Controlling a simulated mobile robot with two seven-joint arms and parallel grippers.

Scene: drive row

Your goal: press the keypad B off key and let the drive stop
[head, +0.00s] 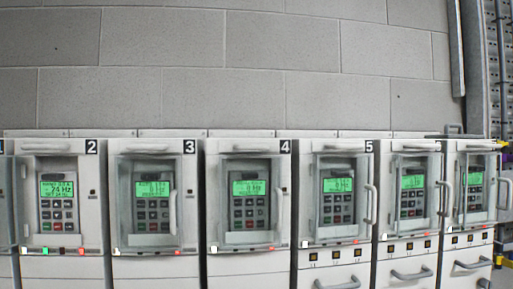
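Each has a grey keypad with a lit green screen. The keypad on cabinet 2 (58,205) shows a Hz reading that looks like 24 or 74, and no clear cover shows in front of it. The keypads on cabinet 3 (152,205) and cabinet 4 (249,204) sit behind clear framed covers, as does the one on cabinet 5 (338,200). No letter B is legible, so I cannot tell which is keypad B. Neither gripper is in view.
Bar handles stick out from the covers, such as the one on cabinet 3 (173,212) and on cabinet 5 (371,204). Drawer handles (411,274) jut out at lower right. A grey block wall (230,60) is behind. A metal upright with cables (490,70) stands at right.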

